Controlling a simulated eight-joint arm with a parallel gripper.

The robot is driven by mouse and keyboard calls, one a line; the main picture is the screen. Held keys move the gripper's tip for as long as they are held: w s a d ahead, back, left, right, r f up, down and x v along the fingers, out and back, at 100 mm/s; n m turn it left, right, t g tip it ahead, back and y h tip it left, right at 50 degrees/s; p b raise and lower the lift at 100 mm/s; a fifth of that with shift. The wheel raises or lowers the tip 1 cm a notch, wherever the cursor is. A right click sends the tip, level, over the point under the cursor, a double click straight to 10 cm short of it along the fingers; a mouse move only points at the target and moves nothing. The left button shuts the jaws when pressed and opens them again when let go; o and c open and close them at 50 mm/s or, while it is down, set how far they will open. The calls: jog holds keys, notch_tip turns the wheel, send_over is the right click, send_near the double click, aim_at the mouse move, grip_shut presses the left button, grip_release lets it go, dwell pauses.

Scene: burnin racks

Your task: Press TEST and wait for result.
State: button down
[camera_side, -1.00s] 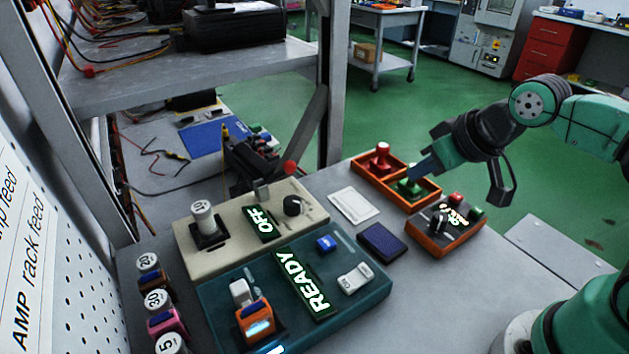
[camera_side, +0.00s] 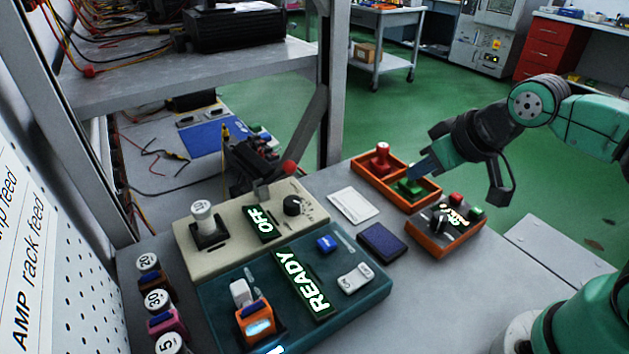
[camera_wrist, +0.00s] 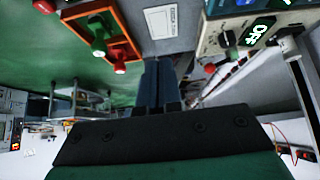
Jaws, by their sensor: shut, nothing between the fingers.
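A teal test unit (camera_side: 355,309) with a lit READY display (camera_side: 303,284) stands at the front of the bench. On it are a blue button (camera_side: 327,243) and a white rocker switch (camera_side: 355,278); I cannot read their labels. An orange block (camera_side: 255,318) with a lit blue window sits in its left part. My gripper (camera_side: 421,170) is shut and empty, far right of the unit, by the orange tray. In the wrist view its fingers (camera_wrist: 158,85) are together with nothing between them.
Behind the unit is a beige supply (camera_side: 190,245) with an OFF display (camera_side: 261,223). The orange tray (camera_side: 437,190) holds red (camera_side: 382,158) and green (camera_side: 408,187) stamps. An orange box (camera_side: 440,246), dark pad (camera_side: 382,243) and white card (camera_side: 352,204) lie right. A rack post (camera_side: 331,90) stands behind.

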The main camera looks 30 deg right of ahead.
aim_at(331, 244)
jog(key=w+a+r+n+t+y, duration=0.1)
jog(key=w+a+n+y, duration=0.1)
jog(key=a+n, duration=0.9)
jog(key=shift+w+a+r+t, duration=0.3)
jog(key=shift+w+a+t, duration=0.1)
jog(key=shift+w+a, duration=0.25)
jog(key=shift+d+f, duration=0.1)
jog(key=shift+f, duration=4.3)
jog(key=shift+r, duration=2.5)
